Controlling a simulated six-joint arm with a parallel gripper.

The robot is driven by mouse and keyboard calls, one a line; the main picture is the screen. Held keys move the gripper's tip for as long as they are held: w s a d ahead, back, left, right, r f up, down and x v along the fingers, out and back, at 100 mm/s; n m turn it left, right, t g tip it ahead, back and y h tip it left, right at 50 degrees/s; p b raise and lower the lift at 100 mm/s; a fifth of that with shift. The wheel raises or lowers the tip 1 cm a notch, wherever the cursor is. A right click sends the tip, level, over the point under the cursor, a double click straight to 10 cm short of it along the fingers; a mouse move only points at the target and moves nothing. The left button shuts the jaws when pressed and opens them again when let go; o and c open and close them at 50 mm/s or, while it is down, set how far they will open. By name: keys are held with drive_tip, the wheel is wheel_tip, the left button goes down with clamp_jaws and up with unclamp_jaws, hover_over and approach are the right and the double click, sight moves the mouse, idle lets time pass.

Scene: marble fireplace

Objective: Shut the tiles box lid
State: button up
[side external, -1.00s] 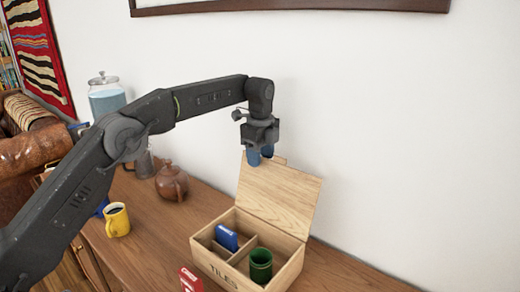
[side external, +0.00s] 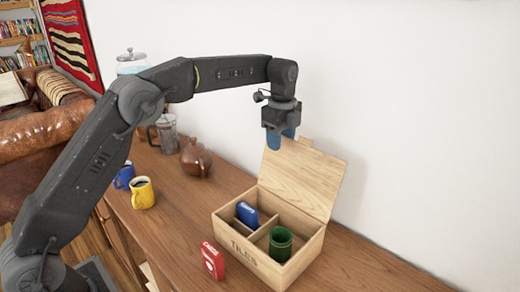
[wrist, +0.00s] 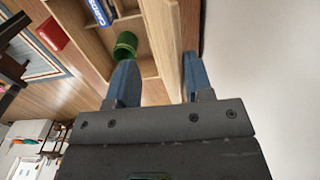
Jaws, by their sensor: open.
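The wooden tiles box (side external: 247,251) stands on the wooden surface with its lid (side external: 300,182) raised and leaning back toward the wall. The lid also shows edge-on in the wrist view (wrist: 163,35). My gripper (side external: 281,143) is at the lid's top edge, pointing down. In the wrist view my gripper (wrist: 160,80) is open, with one blue finger on each side of the lid's edge. I cannot tell whether either finger touches it. Inside the box are a blue card box (side external: 247,213) and a green cup (side external: 280,244), in separate compartments.
A red card box (side external: 212,260) stands just outside the box's front. A yellow mug (side external: 143,193), a blue mug (side external: 124,176), a brown teapot (side external: 195,158) and a French press (side external: 166,134) stand to the left. The white wall (side external: 430,130) is close behind the lid.

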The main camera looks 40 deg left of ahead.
drive_tip(key=shift+s, duration=3.4)
wheel_tip(320, 180, up, 9)
idle(0.4)
drive_tip(key=s+r+n+t, duration=0.25)
drive_tip(key=s+n, duration=0.75)
drive_tip(key=s, duration=0.7)
drive_tip(key=s+a+f+n+t, duration=0.1)
drive_tip(key=s+f+n+t, duration=0.2)
drive_tip(key=s+f+n, duration=0.5)
drive_tip(key=s, duration=0.4)
